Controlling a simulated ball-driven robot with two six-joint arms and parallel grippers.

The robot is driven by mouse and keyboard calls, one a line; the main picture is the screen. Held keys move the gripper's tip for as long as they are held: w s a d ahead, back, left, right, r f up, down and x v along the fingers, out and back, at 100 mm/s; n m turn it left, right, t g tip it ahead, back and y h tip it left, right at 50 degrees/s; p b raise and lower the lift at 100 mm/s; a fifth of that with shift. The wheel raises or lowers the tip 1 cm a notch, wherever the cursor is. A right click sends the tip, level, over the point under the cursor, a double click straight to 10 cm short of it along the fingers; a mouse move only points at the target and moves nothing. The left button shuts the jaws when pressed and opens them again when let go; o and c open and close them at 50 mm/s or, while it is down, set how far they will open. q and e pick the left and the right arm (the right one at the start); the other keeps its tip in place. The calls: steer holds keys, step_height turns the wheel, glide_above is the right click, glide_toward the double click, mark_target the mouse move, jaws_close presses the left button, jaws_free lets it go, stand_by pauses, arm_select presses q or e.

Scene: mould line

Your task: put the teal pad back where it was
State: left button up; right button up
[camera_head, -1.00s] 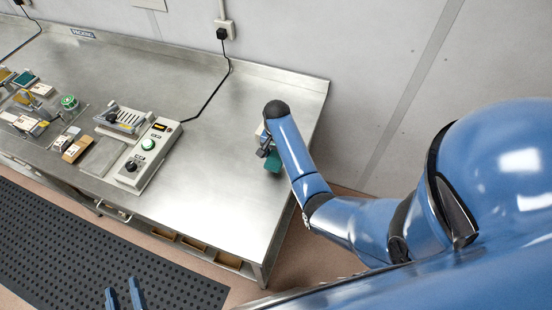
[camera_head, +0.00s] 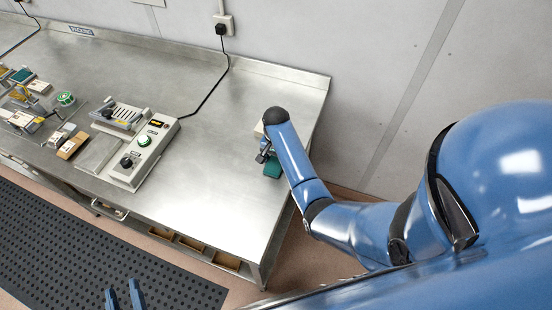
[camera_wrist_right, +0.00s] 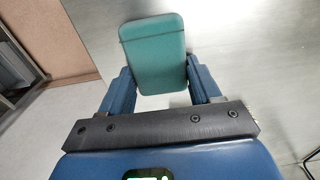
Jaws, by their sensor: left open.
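The teal pad (camera_head: 272,169) is at the right end of the steel bench, beside my right gripper (camera_head: 263,153) in the head view. In the right wrist view the pad (camera_wrist_right: 155,55) lies between the two blue fingers of my right gripper (camera_wrist_right: 162,82), slightly slanted. Its edges come very close to both fingers, but I cannot tell whether they grip it or whether it rests on the bench. My right forearm hides part of this spot in the head view. My left gripper (camera_head: 123,299) is open and empty at the bottom edge, over the floor mat.
A control box (camera_head: 145,152) with a green button and a clamp device (camera_head: 120,115) stand mid-bench. Several small blocks, a green-topped roll (camera_head: 65,98) and another teal piece (camera_head: 22,75) are at the left. A black cable (camera_head: 212,90) runs to the wall. Bench between box and right gripper is clear.

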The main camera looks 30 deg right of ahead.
steer(key=o, duration=0.5)
steer(key=shift+w+d+f, duration=0.1)
steer(key=shift+w+f, duration=0.05)
steer(key=shift+c, duration=0.2)
